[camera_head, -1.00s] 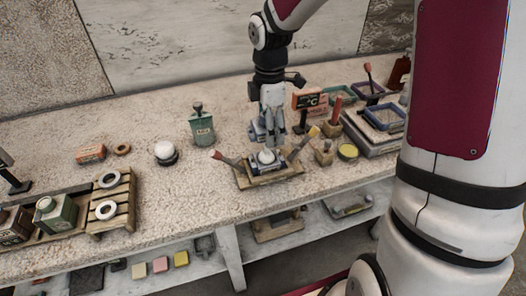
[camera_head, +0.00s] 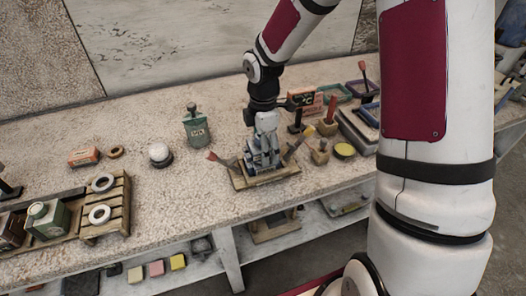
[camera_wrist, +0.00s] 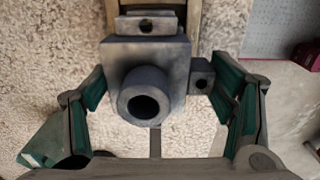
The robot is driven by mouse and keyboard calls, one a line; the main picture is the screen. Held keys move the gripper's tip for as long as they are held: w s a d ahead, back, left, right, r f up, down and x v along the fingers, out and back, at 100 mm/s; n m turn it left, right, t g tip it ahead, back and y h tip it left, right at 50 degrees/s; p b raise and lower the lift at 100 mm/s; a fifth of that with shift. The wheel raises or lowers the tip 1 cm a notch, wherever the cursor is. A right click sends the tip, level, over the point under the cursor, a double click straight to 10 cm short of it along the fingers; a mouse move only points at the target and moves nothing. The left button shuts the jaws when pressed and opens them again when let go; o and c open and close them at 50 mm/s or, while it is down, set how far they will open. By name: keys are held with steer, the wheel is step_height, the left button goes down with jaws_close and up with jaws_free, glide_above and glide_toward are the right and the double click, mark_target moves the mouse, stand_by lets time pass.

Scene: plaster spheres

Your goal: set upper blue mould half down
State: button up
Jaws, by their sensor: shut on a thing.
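My gripper (camera_head: 264,138) is shut on the upper blue mould half (camera_head: 259,160), low over the wooden base (camera_head: 268,180). In the wrist view this half is a blue-grey block (camera_wrist: 120,62) with a round hollow spout facing the camera, between my fingers (camera_wrist: 162,88). The head view shows it stacked over the base's middle; I cannot tell whether it touches the part below. The lower half and the white sphere seen earlier are hidden beneath it.
A green container (camera_head: 194,128) and a white ball on a dark stand (camera_head: 160,155) stand to the left. A small wooden block with a tool (camera_head: 320,150) and a yellow-topped tin (camera_head: 344,150) are close on the right. A slatted rack with white rings (camera_head: 104,212) lies far left.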

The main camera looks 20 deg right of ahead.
steer(key=shift+f, duration=1.1)
steer(key=shift+f, duration=0.2)
steer(key=o, duration=1.3)
steer(key=shift+c, duration=0.2)
steer(key=r, duration=1.4)
steer(key=shift+s+d+p, duration=0.25)
steer(key=shift+d+p, duration=0.05)
steer(key=shift+p, duration=0.05)
steer(key=s+r+m+t, duration=0.2)
steer(key=s+r+m, duration=0.4)
steer(key=s+m, duration=0.3)
steer(key=s+r+m+t, duration=0.2)
steer(key=s+r+m, duration=0.4)
steer(key=s, duration=0.9)
steer(key=shift+a+m+t, duration=0.15)
steer(key=shift+m+t, duration=0.25)
steer(key=shift+m, duration=1)
